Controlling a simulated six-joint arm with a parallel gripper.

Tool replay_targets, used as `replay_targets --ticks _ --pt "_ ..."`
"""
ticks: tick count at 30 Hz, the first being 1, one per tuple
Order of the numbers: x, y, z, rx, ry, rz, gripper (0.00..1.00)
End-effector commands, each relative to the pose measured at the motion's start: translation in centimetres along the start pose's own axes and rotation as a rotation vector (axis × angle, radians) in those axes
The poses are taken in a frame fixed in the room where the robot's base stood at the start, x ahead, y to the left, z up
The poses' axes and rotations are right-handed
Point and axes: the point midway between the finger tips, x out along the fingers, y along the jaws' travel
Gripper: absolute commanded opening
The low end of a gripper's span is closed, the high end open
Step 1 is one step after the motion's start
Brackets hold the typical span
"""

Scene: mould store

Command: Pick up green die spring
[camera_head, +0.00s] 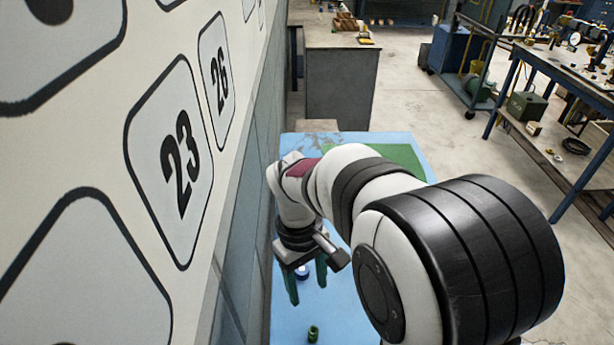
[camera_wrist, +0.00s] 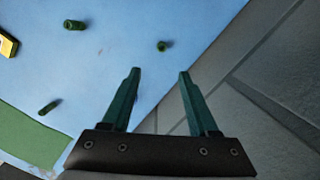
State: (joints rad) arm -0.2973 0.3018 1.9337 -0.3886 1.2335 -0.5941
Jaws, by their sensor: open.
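My gripper (camera_head: 307,288) is open and empty above the light blue table top (camera_head: 345,315), its two dark green fingers pointing down. In the wrist view my gripper (camera_wrist: 160,72) has one small green cylinder (camera_wrist: 163,46) just beyond the gap between its fingertips. A larger dark green cylinder (camera_wrist: 74,25) lies at the upper left and a thin green piece (camera_wrist: 49,107) at the lower left. In the head view a short green cylinder (camera_head: 313,333) stands near the bottom edge. I cannot tell which of these is the die spring; coils are too small to make out.
A yellow block (camera_wrist: 7,45) sits at the left edge of the wrist view. A green mat (camera_wrist: 25,135) covers part of the table. A grey panelled wall (camera_head: 240,265) runs close along the table's left side. Bare blue surface surrounds the small pieces.

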Motion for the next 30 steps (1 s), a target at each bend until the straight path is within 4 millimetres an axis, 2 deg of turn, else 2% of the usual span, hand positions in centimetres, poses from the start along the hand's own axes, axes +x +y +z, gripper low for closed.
replay_targets --ticks 9,14,19,23,29,30 --pt "8.4 -0.1 0.1 -0.004 -0.006 -0.002 0.60" --pt "10.5 -0.1 0.1 -0.003 -0.004 -0.001 0.60" --pt "13.9 -0.4 0.4 -0.001 -0.006 -0.002 0.60" --pt "15.3 -0.3 0.3 0.000 -0.003 -0.001 0.60" --pt "15.3 -0.3 0.3 0.001 -0.001 -0.001 0.60" --pt "15.3 -0.3 0.3 0.001 -0.001 -0.001 0.53"
